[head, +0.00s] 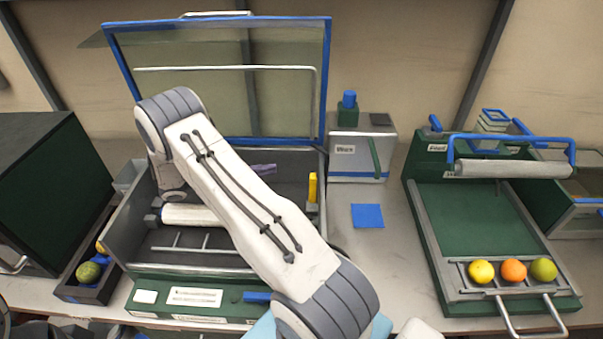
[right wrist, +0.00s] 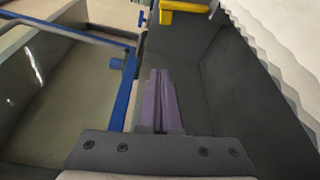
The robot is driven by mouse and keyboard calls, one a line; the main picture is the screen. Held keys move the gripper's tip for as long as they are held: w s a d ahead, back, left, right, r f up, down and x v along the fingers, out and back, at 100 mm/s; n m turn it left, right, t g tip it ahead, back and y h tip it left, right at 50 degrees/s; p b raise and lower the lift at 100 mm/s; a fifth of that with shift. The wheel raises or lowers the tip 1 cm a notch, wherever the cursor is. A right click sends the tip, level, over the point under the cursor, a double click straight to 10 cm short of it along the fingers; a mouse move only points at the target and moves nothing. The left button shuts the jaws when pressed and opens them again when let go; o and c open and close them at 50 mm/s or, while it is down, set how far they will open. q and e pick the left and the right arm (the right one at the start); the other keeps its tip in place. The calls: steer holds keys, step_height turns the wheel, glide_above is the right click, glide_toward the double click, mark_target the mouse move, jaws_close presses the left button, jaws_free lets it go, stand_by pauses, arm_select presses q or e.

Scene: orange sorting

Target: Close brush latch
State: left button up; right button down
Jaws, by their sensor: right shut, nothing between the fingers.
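The washing box (head: 112,240) stands open at the left, its clear, blue-framed lid (head: 222,100) raised. A yellow piece, probably the brush latch (head: 312,187), stands upright at the box's right inner wall. The fingers (right wrist: 160,100) are together and empty. My right arm hides part of the box's inside. My left gripper is not seen.
A white roller (head: 192,214) lies in the box. The lid's blue frame (right wrist: 124,100) runs close left of my fingers; a dark wall is right. A green tray (head: 480,215) with three fruits stands at the right. A blue square (head: 367,216) lies between.

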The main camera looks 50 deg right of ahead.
mark_target(313, 188)
steer(key=p+x, duration=0.2)
steer(key=x, duration=0.2)
steer(key=p+x, duration=0.2)
steer(key=x, duration=0.3)
steer(key=shift+s+d+r, duration=0.2)
steer(key=shift+s+d, duration=0.05)
steer(key=s+a+p, duration=0.2)
steer(key=a, duration=0.1)
steer(key=shift+s+r, duration=0.1)
steer(key=shift+s, duration=0.2)
steer(key=shift+d, duration=0.1)
